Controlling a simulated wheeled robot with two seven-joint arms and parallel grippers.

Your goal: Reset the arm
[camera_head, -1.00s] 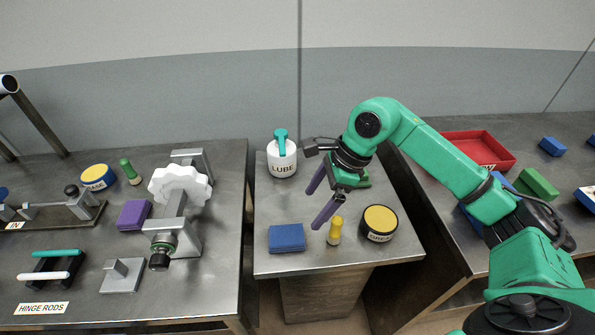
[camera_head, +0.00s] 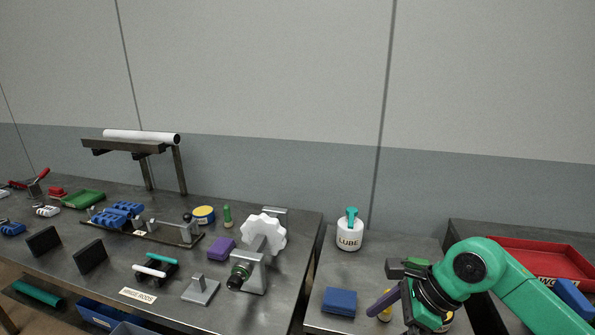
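My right arm (camera_head: 505,285) is green and comes in from the right edge, low over the right part of the middle bench. Its gripper (camera_head: 385,302) points left, and one purple finger shows clearly. The other finger is not clearly visible, so the opening between them cannot be judged. The finger lies in front of a yellow-topped bottle (camera_head: 385,314), and whether they touch is unclear. My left gripper is not in view.
A white LUBE jar (camera_head: 349,238) and a blue block (camera_head: 340,302) stand on the middle bench. The left bench holds a white cog-shaped part on a grey fixture (camera_head: 248,272), a purple block (camera_head: 221,247) and a roller stand (camera_head: 135,145). A red tray (camera_head: 540,260) is at right.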

